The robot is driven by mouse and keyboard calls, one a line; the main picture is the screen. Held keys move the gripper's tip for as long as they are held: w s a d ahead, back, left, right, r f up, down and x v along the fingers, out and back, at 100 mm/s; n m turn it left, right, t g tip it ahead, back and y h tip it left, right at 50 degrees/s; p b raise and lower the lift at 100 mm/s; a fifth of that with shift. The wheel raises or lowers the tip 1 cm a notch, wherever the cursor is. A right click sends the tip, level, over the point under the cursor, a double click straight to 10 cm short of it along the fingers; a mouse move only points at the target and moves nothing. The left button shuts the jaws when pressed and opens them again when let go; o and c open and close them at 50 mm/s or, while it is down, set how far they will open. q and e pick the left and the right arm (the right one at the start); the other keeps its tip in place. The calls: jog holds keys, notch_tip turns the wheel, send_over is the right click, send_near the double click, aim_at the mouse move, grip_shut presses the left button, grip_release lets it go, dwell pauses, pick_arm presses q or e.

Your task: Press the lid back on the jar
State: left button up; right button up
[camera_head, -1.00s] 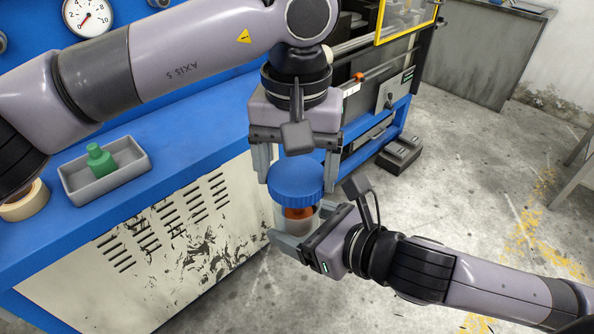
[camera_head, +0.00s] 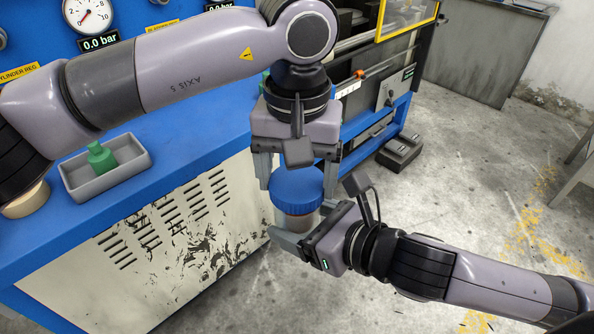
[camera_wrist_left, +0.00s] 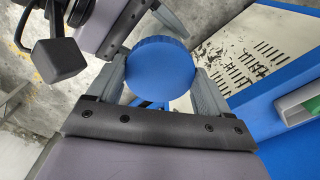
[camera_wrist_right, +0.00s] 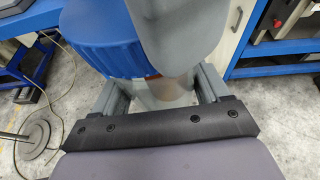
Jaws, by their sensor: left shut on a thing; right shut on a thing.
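The blue ribbed lid (camera_head: 296,189) is held between the fingers of my left gripper (camera_head: 297,178), top side up. It also shows in the left wrist view (camera_wrist_left: 160,68) and the right wrist view (camera_wrist_right: 103,40). The clear jar (camera_head: 297,223), with orange-brown contents, is directly below it, and my right gripper (camera_head: 302,230) is shut around its side. In the right wrist view the jar (camera_wrist_right: 168,92) is between the fingers, partly hidden by a grey finger. The lid is at the jar's mouth; I cannot tell whether it is fully seated.
A blue bench (camera_head: 190,130) with a vented cream front stands at left. On it are a grey tray (camera_head: 120,182) with a green piece (camera_head: 100,156) and a tape roll (camera_head: 25,203). A black pedal (camera_head: 398,154) is on the floor.

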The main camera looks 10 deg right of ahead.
pick_arm(q)
jog(key=shift+f, duration=0.6)
jog(key=o, duration=0.9)
notch_tip(320, 180, up, 12)
dwell(0.3)
